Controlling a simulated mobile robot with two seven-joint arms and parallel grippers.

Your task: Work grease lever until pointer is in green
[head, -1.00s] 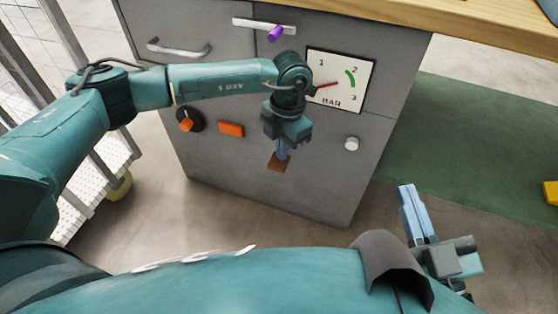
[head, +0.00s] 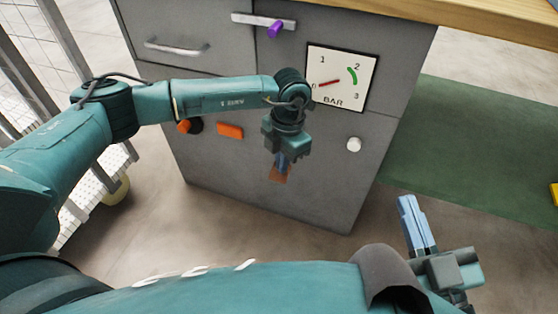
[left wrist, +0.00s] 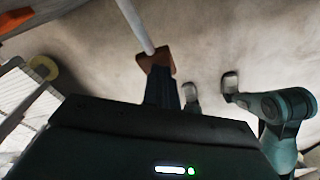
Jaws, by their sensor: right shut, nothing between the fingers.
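The gauge (head: 355,95) on the grey cabinet has a white dial with a green band (head: 352,75) by the 2. Its red pointer (head: 328,83) points left, near 0, well away from the green. The lever's brown grip (head: 279,174) is at my left gripper (head: 281,162), low in front of the cabinet. In the left wrist view the grip (left wrist: 156,61) sits on a pale rod (left wrist: 136,25), at the tips of my left fingers (left wrist: 162,88), which appear shut on it. My right gripper (head: 416,223) is shut and empty, off to the right.
The cabinet front carries an orange knob (head: 185,126), an orange button (head: 230,131), a white knob (head: 354,144), a drawer handle (head: 178,50) and a purple slider (head: 275,30). A wire fence stands at the left. The floor before the cabinet looks clear.

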